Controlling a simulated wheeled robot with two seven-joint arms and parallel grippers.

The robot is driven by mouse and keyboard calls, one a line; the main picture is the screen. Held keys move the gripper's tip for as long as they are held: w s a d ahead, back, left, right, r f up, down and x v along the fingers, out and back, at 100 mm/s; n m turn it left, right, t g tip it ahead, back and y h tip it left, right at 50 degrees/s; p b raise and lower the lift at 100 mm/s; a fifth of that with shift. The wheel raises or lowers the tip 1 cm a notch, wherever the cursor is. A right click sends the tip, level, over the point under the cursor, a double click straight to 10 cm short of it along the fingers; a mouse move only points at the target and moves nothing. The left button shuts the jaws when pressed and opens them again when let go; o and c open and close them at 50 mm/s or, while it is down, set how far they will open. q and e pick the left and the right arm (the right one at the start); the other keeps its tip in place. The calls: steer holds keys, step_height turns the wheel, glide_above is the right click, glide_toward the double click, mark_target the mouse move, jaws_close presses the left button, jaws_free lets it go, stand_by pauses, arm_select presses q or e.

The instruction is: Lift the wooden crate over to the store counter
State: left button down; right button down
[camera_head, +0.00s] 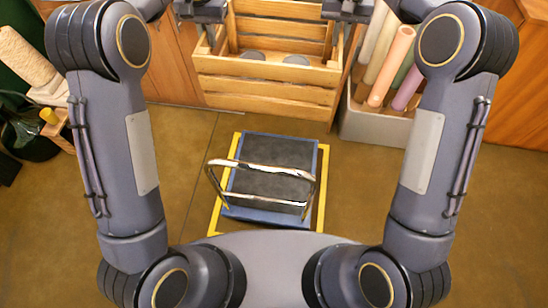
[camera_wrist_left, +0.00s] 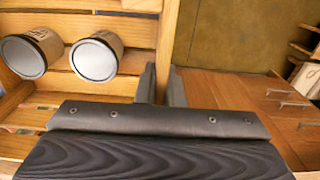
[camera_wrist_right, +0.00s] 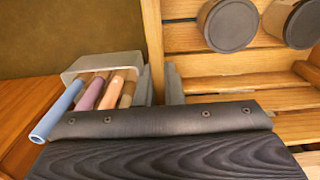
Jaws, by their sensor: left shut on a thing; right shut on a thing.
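The wooden crate (camera_head: 265,95) hangs at the top of the head view, slatted and light brown, between my two grippers. Two round jars or tins (camera_head: 296,60) lie inside it; they show larger in the left wrist view (camera_wrist_left: 95,60) and in the right wrist view (camera_wrist_right: 229,25). My left gripper (camera_head: 207,12) is shut on the crate's left side wall, and its fingers (camera_wrist_left: 160,85) straddle the board. My right gripper (camera_head: 347,10) is shut on the right side wall, with its fingers (camera_wrist_right: 160,85) around the board. The store counter cannot be told for certain here.
A blue-edged cart with a dark top (camera_head: 268,170) and chrome handle stands on a yellow-outlined floor patch below the crate. A pale bin (camera_head: 375,125) of coloured rolls stands right of the crate. Wooden cabinets (camera_head: 170,60) stand behind. A dark basket (camera_head: 30,135) is at left.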

step_height(320, 180, up, 19)
steer(key=p, duration=1.8)
steer(key=shift+r, duration=0.2)
steer(key=shift+d, duration=0.1)
